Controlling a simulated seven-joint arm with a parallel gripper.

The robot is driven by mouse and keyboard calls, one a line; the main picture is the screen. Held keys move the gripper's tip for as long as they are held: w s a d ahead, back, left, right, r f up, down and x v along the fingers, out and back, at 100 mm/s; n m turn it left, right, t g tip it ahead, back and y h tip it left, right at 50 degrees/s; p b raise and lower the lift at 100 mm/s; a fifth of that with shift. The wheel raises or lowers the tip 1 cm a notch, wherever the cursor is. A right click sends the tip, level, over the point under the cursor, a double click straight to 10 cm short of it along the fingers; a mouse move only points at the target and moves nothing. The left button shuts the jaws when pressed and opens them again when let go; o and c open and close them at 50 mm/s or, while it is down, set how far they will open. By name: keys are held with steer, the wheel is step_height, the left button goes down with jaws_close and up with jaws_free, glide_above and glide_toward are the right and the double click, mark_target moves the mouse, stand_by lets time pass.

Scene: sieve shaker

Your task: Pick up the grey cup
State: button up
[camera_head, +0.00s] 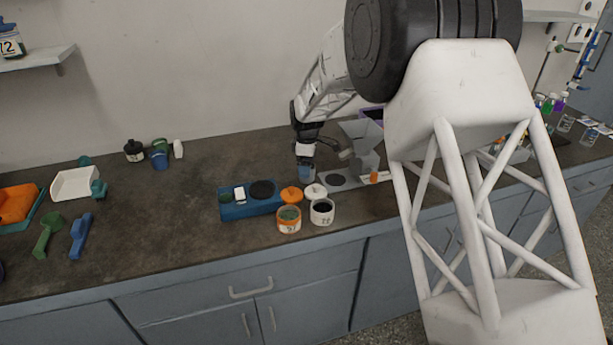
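A pale grey-white cup (322,218) with dark contents and a mark on its side stands upright near the counter's front edge. A similar orange cup (289,226) stands close to its left. A small blue-grey cup (306,174) sits farther back, directly under my gripper (305,160). My gripper points down at this blue-grey cup, behind the two front cups. The fingertips are small and partly dark here, so I cannot tell whether they are open, shut or touching the cup.
An orange lid (291,195) and a pale lid (315,190) lie just behind the front cups. A blue base (232,212) lies left, a grey funnel-shaped device (362,145) right. A white scoop tray (75,184) is far left. The counter's left middle is clear.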

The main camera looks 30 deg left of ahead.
steer(key=shift+f, duration=1.75)
steer(key=c, duration=1)
steer(key=shift+r, duration=0.1)
steer(key=shift+c, duration=0.2)
step_height(320, 180, up, 10)
